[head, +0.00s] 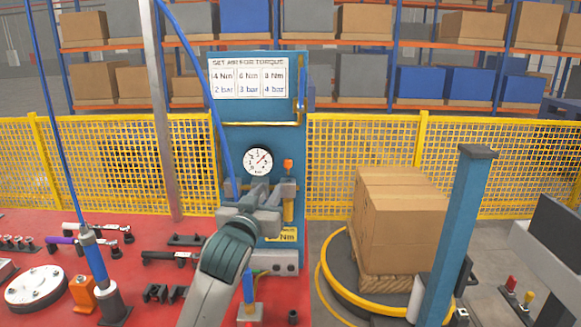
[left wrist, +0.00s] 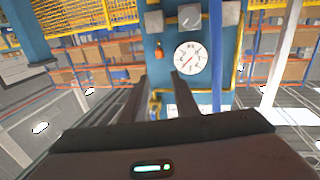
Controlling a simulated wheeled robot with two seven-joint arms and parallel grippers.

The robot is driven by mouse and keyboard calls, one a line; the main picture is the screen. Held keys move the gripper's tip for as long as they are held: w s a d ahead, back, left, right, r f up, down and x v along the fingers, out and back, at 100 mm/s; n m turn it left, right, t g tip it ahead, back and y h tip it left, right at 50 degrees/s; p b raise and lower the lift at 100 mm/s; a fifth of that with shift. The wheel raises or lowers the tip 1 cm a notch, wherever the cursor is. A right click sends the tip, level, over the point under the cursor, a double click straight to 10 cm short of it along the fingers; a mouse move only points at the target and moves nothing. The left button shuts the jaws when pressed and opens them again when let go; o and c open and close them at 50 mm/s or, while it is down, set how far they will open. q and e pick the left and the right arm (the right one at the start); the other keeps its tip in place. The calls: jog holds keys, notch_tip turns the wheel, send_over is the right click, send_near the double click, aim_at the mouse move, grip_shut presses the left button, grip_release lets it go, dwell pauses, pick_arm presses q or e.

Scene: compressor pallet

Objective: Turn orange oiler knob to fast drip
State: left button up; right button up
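The orange oiler knob (head: 288,163) stands on top of the oiler at the right side of the blue column, right of and slightly below the round gauge (head: 257,161). The left wrist view is upside down; there the knob (left wrist: 158,45) shows left of the gauge (left wrist: 191,58). My left gripper (head: 266,190) is in front of the column, below the gauge and lower left of the knob. Its two fingers (left wrist: 161,84) are apart with nothing between them; the knob appears beyond their tips, not touched. The gripper hides part of the regulator units. My right gripper is not in view.
A blue hose (head: 206,88) hangs in front of the column. A torque sign (head: 249,77) is above the gauge. The red bench (head: 140,225) holds several tools. Stacked cartons (head: 400,215) stand right of the column, with yellow mesh fence (head: 100,160) behind.

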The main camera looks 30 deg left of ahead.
aim_at(287, 163)
pick_arm(q)
jog(key=shift+w, duration=0.1)
jog(key=p+x, duration=0.4)
jog(key=x, duration=1.1)
jog(key=shift+w+a+p, duration=0.15)
jog(key=shift+w+p, duration=0.2)
jog(key=shift+w+a, duration=0.25)
jog(key=shift+w, duration=0.45)
grip_shut()
